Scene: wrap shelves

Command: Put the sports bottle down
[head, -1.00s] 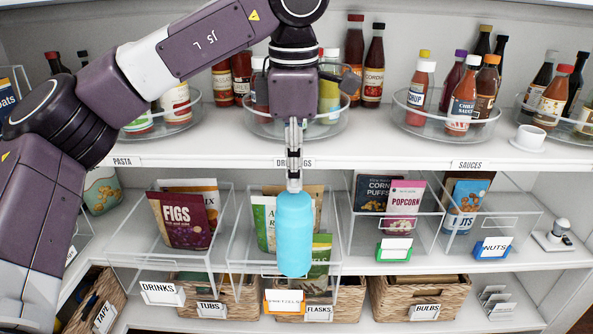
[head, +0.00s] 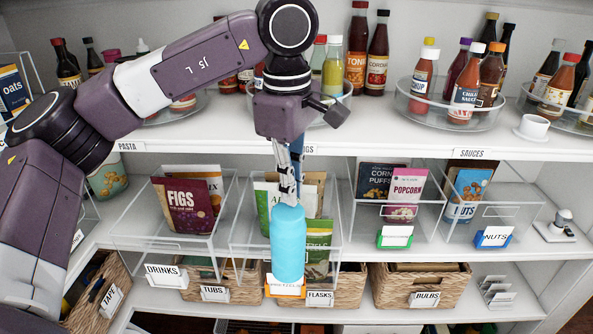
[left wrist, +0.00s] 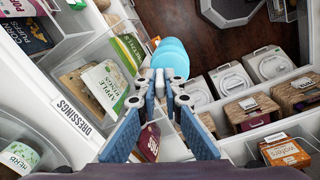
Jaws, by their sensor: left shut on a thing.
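The sports bottle (head: 288,243) is bright cyan and hangs upright in front of the shelves in the head view. My left gripper (head: 287,196) is shut on its top end from above. In the left wrist view the bottle (left wrist: 172,58) shows past the tips of my left gripper (left wrist: 160,90). In the head view the bottle overlaps the front of a clear bin and the basket labelled FLASKS (head: 336,287). I cannot tell whether its base touches anything. My right gripper is not in view.
Clear bins with pouches, such as FIGS (head: 184,204), stand on the middle shelf. Woven baskets labelled TUBS (head: 228,280) and BULBS (head: 420,285) stand below.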

